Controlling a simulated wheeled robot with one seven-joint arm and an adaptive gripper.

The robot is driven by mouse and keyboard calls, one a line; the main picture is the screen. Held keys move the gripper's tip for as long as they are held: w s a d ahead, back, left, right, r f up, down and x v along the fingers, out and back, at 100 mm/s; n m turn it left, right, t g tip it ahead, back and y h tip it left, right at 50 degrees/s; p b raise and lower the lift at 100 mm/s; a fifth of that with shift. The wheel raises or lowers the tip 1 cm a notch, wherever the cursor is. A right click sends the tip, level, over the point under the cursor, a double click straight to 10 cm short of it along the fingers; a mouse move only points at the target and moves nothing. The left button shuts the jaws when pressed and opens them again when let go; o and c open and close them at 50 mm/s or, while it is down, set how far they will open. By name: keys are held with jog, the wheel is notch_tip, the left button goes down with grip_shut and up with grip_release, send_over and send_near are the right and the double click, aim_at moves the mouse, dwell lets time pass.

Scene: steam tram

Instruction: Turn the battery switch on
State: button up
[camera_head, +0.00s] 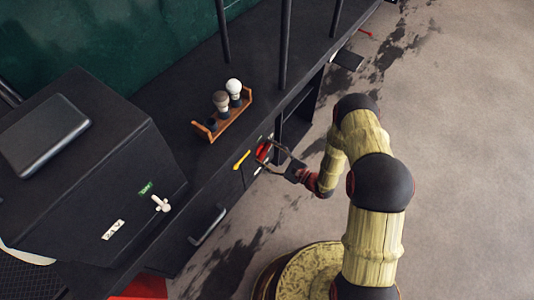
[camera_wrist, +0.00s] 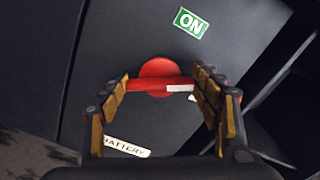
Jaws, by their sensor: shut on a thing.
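The battery switch (camera_wrist: 158,70) is a round red knob with a red crossbar on a dark panel. Its crossbar lies roughly level in the wrist view, and a white mark (camera_wrist: 180,88) shows toward its right end. A green ON label (camera_wrist: 190,23) is above and right of the knob, and a white BATTERY label (camera_wrist: 126,147) is below left. My gripper (camera_wrist: 161,86) is shut on the crossbar, with one finger at each end. In the head view my gripper (camera_head: 269,153) reaches the red switch (camera_head: 262,151) on the cabinet front; the fingers partly cover it.
A drawer handle (camera_head: 207,226) is lower left. A wooden rack (camera_head: 222,121) with bulb-like items stands on the dark counter above. A black box (camera_head: 85,170) with a pale switch (camera_head: 160,203) stands left. Floor is open at right.

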jog(key=n+b, duration=0.1)
jog(key=n, duration=0.3)
jog(key=n+b, duration=0.1)
jog(key=n, duration=0.3)
jog(key=n+b, duration=0.1)
jog(key=n, duration=0.3)
jog(key=shift+s+f, duration=0.1)
jog(key=shift+f, duration=0.15)
dwell(0.4)
jog(key=o, duration=1.1)
jog(key=shift+a, duration=0.1)
jog(key=shift+o, duration=0.3)
jog(key=v, duration=1.2)
